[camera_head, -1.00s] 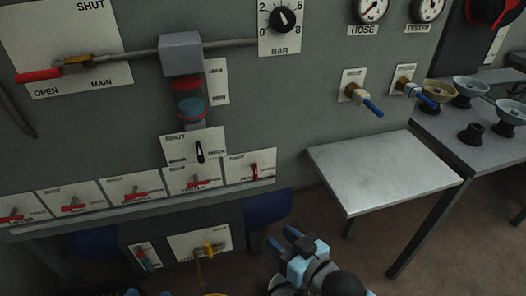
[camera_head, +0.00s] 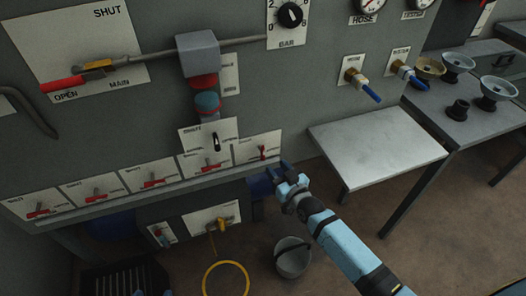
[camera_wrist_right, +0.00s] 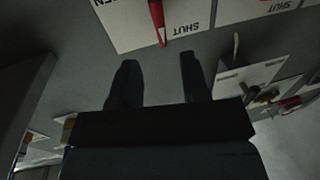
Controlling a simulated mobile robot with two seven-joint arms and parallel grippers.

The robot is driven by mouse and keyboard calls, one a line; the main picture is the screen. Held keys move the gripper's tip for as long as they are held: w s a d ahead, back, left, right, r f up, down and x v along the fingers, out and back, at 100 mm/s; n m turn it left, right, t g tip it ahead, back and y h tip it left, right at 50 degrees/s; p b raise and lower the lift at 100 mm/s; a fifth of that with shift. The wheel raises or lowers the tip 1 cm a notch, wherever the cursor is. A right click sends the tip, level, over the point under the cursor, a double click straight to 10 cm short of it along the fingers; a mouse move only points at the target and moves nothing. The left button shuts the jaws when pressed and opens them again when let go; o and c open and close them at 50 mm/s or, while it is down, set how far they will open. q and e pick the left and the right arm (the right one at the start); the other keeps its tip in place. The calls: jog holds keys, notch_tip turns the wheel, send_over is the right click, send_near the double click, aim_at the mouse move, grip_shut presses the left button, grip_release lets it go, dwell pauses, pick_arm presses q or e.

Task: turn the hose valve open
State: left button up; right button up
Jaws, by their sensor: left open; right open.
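The valve under the HOSE gauge (camera_head: 363,19) has a brass body and a blue lever (camera_head: 368,91) on a small white plate. Its lever points down and to the right. A like blue-levered valve (camera_head: 405,72) sits to its right. My right gripper (camera_head: 280,168) is open and empty, below and left of these valves, near the rightmost red lever (camera_head: 263,153) of the lower row. In the right wrist view, the open fingers (camera_wrist_right: 155,80) have nothing between them, and a red lever (camera_wrist_right: 157,20) shows ahead. My left gripper (camera_head: 152,292) barely shows at the bottom edge, open.
A grey shelf (camera_head: 375,145) juts out below the blue-levered valves. A bench (camera_head: 470,125) with several bowl-like fittings stands at right. A bucket (camera_head: 293,258) and a yellow ring (camera_head: 226,280) are low in view. The row of red levers spans the lower panel.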

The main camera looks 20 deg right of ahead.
aim_at(264, 153)
jog(key=x, duration=0.8)
jog(key=shift+w+a+b, duration=0.15)
jog(key=shift+w+b, duration=0.2)
jog(key=shift+b, duration=0.05)
grip_shut()
